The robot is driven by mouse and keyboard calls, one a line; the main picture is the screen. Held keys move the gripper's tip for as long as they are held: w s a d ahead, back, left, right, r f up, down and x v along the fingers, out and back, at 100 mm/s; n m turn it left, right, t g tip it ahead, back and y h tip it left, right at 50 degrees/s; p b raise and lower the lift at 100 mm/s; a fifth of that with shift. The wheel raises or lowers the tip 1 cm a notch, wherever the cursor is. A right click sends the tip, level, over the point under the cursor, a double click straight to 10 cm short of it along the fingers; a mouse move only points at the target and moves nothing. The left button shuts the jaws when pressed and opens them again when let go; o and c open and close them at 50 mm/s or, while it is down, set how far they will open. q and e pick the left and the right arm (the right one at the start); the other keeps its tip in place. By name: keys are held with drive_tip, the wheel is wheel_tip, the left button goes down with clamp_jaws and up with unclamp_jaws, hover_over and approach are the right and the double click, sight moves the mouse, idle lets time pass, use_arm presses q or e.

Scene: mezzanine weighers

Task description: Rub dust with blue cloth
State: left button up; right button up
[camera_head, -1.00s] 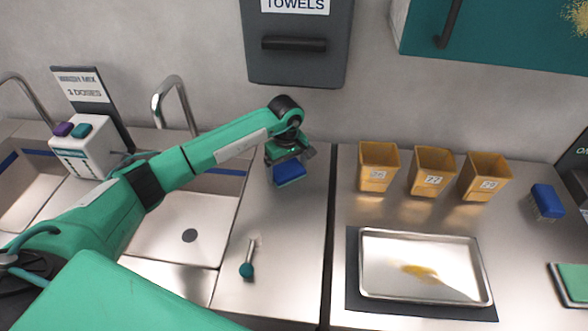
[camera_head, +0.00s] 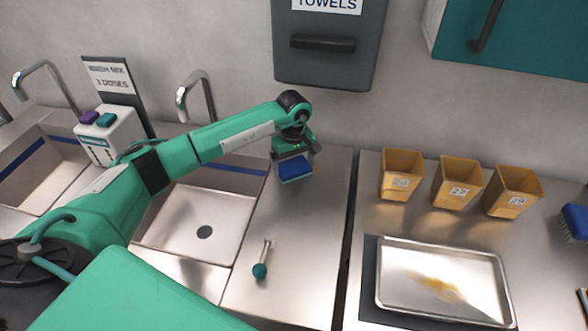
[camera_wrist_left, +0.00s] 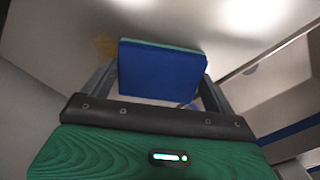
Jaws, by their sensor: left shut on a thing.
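The blue cloth (camera_head: 296,170) is a folded pad with a green layer showing along its edge. My left gripper (camera_head: 295,157) is shut on it and holds it at the far end of the counter strip between the sink and the tray. In the left wrist view the cloth (camera_wrist_left: 162,72) sits between the two fingers (camera_wrist_left: 157,78). A yellow-brown dust smear (camera_head: 440,289) lies in the metal tray (camera_head: 400,262), well to the right of the cloth. A yellow patch (camera_wrist_left: 105,46) shows beyond the cloth in the left wrist view. My right gripper is not in view.
Three yellow bins (camera_head: 402,177) stand behind the tray. A blue brush-like block (camera_head: 575,221) is at the right edge. A teal-ended tool (camera_head: 261,268) lies before my left gripper. The sink (camera_head: 190,207) and a dispenser (camera_head: 108,137) are left. A towel box (camera_head: 326,60) hangs above.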

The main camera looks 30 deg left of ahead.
sight(305, 164)
use_arm(q)
drive_tip(key=shift+w+a+b, duration=0.1)
drive_tip(key=shift+w+b, duration=0.25)
drive_tip(key=shift+w, duration=0.45)
drive_tip(key=shift+w+d+f+b, duration=0.1)
drive_tip(key=shift+w+d+b, duration=0.2)
drive_tip(key=shift+d, duration=0.45)
drive_tip(key=shift+w+d+f+b, duration=0.1)
drive_tip(key=shift+d+b, duration=0.25)
drive_tip(key=shift+d, duration=0.4)
drive_tip(key=shift+w+d+r+b, duration=0.15)
drive_tip(key=shift+d+b, duration=0.1)
drive_tip(key=shift+d, duration=0.5)
drive_tip(key=shift+w+d+f+b, duration=0.1)
drive_tip(key=shift+w+d+b, duration=0.15)
drive_tip(key=shift+d, duration=0.5)
drive_tip(key=shift+w+d+r+b, duration=0.1)
drive_tip(key=shift+d+b, duration=0.2)
drive_tip(key=shift+d, duration=0.45)
drive_tip(key=shift+r, duration=0.2)
drive_tip(key=shift+r+p, duration=0.35)
drive_tip(key=shift+r, duration=0.25)
wheel_tip(305, 164, up, 8)
drive_tip(key=p, duration=0.2)
drive_tip(key=shift+s+a+r, duration=0.15)
drive_tip(key=shift+r, duration=0.1)
